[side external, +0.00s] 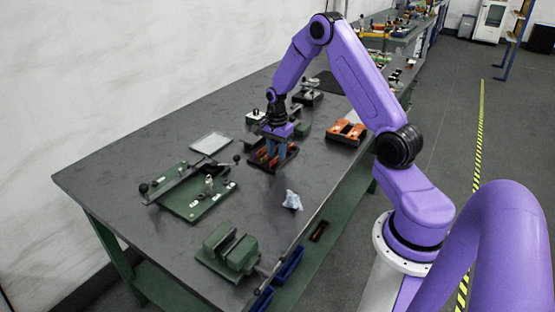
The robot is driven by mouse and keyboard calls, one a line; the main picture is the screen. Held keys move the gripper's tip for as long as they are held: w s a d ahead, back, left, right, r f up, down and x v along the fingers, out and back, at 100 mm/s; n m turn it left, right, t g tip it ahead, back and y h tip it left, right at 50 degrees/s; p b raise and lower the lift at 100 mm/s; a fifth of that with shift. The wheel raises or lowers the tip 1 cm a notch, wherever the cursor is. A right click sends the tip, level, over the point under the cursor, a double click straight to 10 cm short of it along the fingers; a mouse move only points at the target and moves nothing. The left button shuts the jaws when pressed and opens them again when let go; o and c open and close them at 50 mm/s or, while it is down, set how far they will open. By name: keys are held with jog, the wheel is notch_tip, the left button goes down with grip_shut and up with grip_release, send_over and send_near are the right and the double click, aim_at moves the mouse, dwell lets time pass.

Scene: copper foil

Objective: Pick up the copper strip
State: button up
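My gripper (276,148) points down over a small dark tray (291,156) in the middle of the workbench. Orange-copper pieces (264,156) show in the tray, right beside the fingers. They are too small for me to tell which one is the copper strip. The fingers hide part of the tray. I cannot tell whether they are apart, shut, or touching a piece.
An orange block-like holder (346,132) lies right of the tray. A green vise (229,249) stands at the near edge. A green lever fixture (194,193) and a pale plate (211,143) lie left. Crumpled foil or cloth (292,200) sits in front. Bare bench (130,160) is free at far left.

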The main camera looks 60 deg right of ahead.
jog(key=shift+f, duration=0.55)
grip_shut()
dwell(1.0)
